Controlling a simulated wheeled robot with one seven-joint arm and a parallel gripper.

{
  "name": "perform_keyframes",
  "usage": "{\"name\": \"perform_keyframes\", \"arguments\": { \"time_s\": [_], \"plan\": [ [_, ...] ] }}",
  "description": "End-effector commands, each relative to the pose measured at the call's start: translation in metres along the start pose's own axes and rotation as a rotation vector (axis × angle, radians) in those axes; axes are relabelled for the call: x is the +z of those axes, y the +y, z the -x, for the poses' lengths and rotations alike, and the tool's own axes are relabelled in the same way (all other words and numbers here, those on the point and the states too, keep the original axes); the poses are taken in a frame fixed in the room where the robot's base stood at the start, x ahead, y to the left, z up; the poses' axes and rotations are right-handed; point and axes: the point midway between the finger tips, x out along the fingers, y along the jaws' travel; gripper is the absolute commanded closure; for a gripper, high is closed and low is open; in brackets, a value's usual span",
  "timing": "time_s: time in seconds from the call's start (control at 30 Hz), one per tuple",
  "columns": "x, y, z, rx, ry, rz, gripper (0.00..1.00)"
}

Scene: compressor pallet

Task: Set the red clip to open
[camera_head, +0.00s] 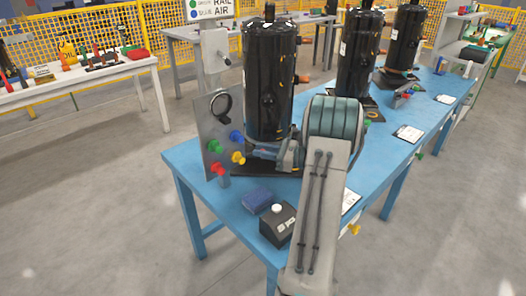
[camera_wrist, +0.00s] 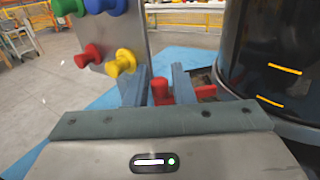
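A red clip-like part (camera_wrist: 162,93) shows in the wrist view at the foot of the black compressor; I take it as the red clip. Its near end is between my gripper's fingers (camera_wrist: 158,84), and more red shows right of the right finger. The fingers stand apart, with a visible gap beside the red part. Whether either finger touches it, and the clip's setting, I cannot tell. In the head view my gripper (camera_head: 262,154) is low beside the nearest black compressor (camera_head: 269,80); the clip is hidden there.
A grey panel (camera_head: 205,130) beside my gripper carries red (camera_head: 219,169), yellow (camera_head: 238,158), green (camera_head: 215,146) and blue (camera_head: 236,136) knobs. Two more compressors stand behind.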

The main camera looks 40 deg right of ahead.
Motion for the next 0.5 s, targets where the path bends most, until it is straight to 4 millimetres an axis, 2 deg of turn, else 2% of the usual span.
{"name": "perform_keyframes", "arguments": {
  "time_s": [0.17, 0.5],
  "plan": [
    [0.000, -0.001, 0.014, -0.002, 0.000, 0.000, 0.78],
    [0.001, -0.001, 0.089, -0.004, 0.000, 0.000, 0.78]
  ]
}}
